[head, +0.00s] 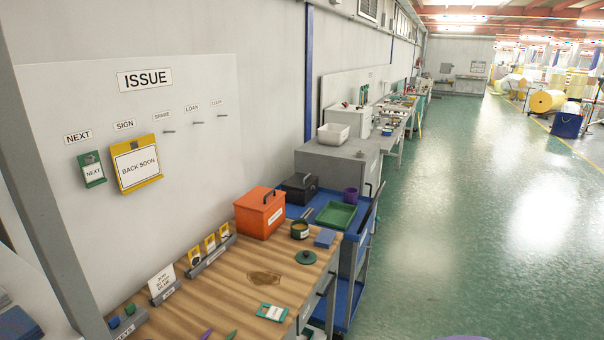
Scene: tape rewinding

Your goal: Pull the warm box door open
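No thing in the head view carries a label that I can read as "warm box". A grey box-like cabinet (330,163) stands beyond the wooden bench, with a white tray on top. A small dark mark that may be a handle shows near the top of its right-hand face. That face is seen at a steep angle, and no open gap shows in it. My gripper is not in view.
The wooden bench (225,290) holds an orange box (259,212), a green lid (306,257) and small labelled items. A blue cart (352,240) with a green tray (336,214) stands between bench and cabinet. The green floor (450,210) to the right is clear.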

